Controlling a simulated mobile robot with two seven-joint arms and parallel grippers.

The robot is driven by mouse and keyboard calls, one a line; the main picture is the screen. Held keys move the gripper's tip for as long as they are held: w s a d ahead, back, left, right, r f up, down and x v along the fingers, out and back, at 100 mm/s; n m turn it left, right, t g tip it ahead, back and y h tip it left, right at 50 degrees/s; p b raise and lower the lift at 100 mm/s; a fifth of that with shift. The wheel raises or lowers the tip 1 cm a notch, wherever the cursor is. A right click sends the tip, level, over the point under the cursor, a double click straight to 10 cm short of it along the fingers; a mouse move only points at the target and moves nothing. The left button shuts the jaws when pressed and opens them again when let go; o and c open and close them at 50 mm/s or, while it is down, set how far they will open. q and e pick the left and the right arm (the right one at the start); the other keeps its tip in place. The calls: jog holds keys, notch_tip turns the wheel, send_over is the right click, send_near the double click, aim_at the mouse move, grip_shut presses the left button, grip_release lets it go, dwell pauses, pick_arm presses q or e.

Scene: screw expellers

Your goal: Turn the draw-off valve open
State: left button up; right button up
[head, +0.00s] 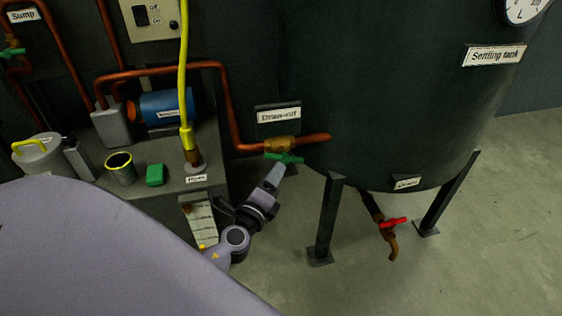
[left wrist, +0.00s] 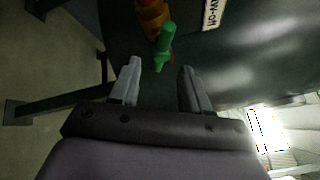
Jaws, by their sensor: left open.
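The draw-off valve has a brass body (head: 282,143) on the copper pipe at the left side of the settling tank, below the "Draw-off" label (head: 279,115). Its green handle (head: 288,158) sits just under the body. My left gripper (head: 276,172) is at the handle, coming from below. In the left wrist view my left gripper (left wrist: 159,70) is open, with a finger on each side. The green handle (left wrist: 164,45) points toward the gap between the fingertips, and the brass body (left wrist: 152,14) is beyond. I cannot tell whether a finger touches the handle. My right gripper is not in view.
The dark settling tank (head: 390,95) stands on legs (head: 327,220). A drain valve with a red handle (head: 394,222) hangs under it. A bench (head: 215,160) at left carries a blue motor (head: 167,106), a yellow hose (head: 183,80) and a green block (head: 156,175).

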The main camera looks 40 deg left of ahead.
aim_at(284, 156)
pick_arm(q)
jog(key=x, duration=0.6)
jog(key=shift+w, duration=0.2)
